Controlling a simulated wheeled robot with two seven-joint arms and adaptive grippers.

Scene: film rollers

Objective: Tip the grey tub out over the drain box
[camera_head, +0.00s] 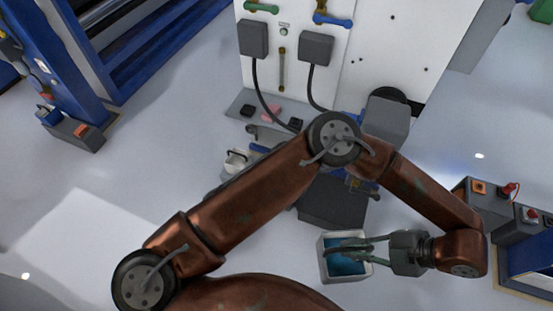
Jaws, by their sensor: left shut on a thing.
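The grey tub (325,266) is a pale, open-topped box in the lower middle of the head view, with blue contents showing inside. My left gripper (348,247) reaches it from the right and is shut on it, its fingers crossing the tub's opening. The tub looks roughly upright. A dark grey block (333,204) lies just above the tub in the picture; I cannot tell if it is the drain box. My left arm covers part of the area behind it. My right gripper is not in view.
A white panel (385,45) with cabled grey boxes stands at the top. A small white container (236,162) sits left of my arm. Control boxes with buttons (487,202) stand at the right, and a blue frame (150,45) at the upper left. The floor at lower left is clear.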

